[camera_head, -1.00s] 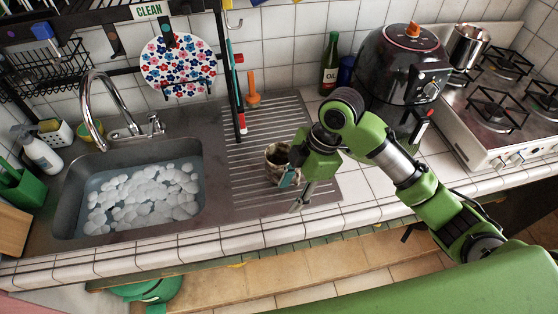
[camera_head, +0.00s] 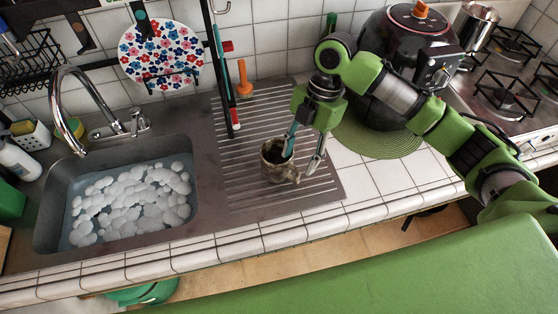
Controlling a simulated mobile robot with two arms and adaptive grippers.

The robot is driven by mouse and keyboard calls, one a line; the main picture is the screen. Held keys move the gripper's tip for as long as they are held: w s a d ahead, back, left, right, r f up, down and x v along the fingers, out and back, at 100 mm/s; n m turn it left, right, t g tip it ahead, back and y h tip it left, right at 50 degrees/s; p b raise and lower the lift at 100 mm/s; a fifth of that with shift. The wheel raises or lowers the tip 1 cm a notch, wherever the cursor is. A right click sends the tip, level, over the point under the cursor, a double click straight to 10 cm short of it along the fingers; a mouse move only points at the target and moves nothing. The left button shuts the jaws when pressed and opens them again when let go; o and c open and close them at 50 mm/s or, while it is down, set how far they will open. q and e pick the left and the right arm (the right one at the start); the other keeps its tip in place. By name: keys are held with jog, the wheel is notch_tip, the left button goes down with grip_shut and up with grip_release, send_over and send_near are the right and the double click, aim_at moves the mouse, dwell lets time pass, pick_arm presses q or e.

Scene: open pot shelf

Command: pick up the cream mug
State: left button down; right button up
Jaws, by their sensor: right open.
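The mug (camera_head: 271,168) stands upright on the ribbed steel drainboard (camera_head: 240,193), right of the sink. It looks cream with brown, mottled patches, and its open rim faces up. My right gripper (camera_head: 301,162) is open and points down at the mug's right side. Its left, teal-tipped finger is over or inside the mug's rim; I cannot tell which. Its other finger is to the right of the mug, near its handle side. Whether either finger touches the mug is unclear. My left gripper is not in view.
The sink (camera_head: 53,205) with white pebble-like pieces is on the left, under a curved tap (camera_head: 62,95). An orange-handled tool (camera_head: 243,80) stands behind the mug. A black cooker (camera_head: 385,70) and a round green mat (camera_head: 380,143) are at right. White tiles in front are clear.

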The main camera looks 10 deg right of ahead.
aim_at(296, 167)
jog(key=shift+s+a+f, duration=0.15)
jog(key=shift+a+f, duration=0.05)
jog(key=shift+f, duration=0.35)
jog(key=p+x, duration=0.1)
jog(key=x, duration=0.3)
jog(key=shift+f, duration=0.4)
jog(key=c, duration=1.1)
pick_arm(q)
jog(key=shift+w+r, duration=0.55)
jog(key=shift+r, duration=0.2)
pick_arm(e)
grip_shut()
